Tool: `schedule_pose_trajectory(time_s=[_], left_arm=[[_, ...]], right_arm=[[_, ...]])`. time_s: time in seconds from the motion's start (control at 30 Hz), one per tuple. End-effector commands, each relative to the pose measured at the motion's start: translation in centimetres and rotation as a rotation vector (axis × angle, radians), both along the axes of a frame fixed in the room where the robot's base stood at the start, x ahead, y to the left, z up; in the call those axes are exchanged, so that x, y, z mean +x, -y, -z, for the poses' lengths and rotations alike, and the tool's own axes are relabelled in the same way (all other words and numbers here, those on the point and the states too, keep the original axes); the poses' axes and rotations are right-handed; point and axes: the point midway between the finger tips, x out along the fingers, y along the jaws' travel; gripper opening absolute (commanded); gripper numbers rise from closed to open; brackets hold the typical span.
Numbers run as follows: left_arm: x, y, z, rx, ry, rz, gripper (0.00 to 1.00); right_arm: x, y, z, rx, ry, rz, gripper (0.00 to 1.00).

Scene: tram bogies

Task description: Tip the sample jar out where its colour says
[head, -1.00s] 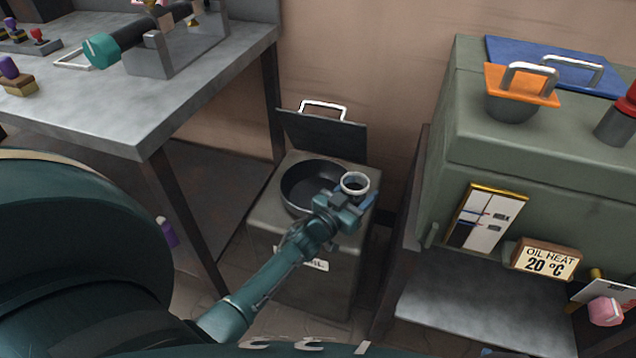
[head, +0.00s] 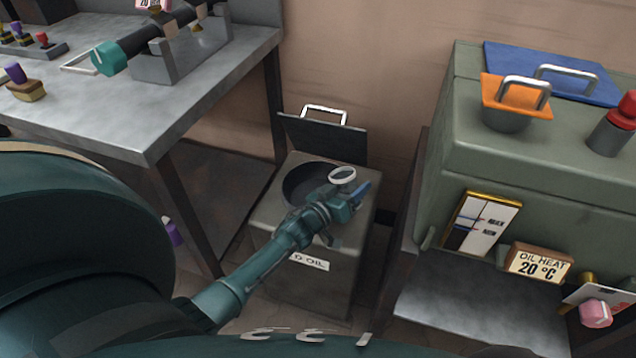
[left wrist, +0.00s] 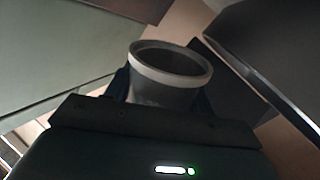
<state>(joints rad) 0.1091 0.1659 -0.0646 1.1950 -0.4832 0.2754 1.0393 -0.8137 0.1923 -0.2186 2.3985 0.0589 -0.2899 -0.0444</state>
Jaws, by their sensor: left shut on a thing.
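My left gripper (head: 340,203) is shut on the sample jar (head: 342,175), a small round jar with a pale rim. It holds the jar over the right edge of the round dark opening (head: 297,186) of a grey-green bin. The jar looks tilted, its rim a narrow ellipse. In the left wrist view the jar (left wrist: 165,88) stands between the fingers, grey with a dark inside; I cannot tell its contents or colour marking. The bin's label (head: 309,262) reads "…D OIL", its start hidden by my arm. My right gripper is not in view.
The bin's dark lid (head: 322,138) stands open behind the opening. A steel bench (head: 110,115) is on the left. A green cabinet (head: 530,150) on the right carries an orange-topped pot (head: 507,118) and an "OIL HEAT 20 °C" sign (head: 538,263).

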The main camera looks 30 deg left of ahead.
Motion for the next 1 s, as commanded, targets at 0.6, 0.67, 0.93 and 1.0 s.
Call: schedule_pose_trajectory(time_s=[0.6,0.67,0.93,1.0], left_arm=[[0.4,-1.1,-0.2,-0.157,-0.044,0.001,0.28],[0.4,-1.1,-0.2,-0.165,-0.047,0.001,0.28],[0.5,-1.4,-0.2,-0.199,-0.057,0.001,0.28],[0.5,-1.5,-0.2,-0.208,-0.06,0.002,0.28]], right_arm=[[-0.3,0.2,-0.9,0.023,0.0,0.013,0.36],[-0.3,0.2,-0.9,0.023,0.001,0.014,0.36],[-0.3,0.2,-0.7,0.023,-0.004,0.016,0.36],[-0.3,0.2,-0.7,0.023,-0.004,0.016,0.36]])
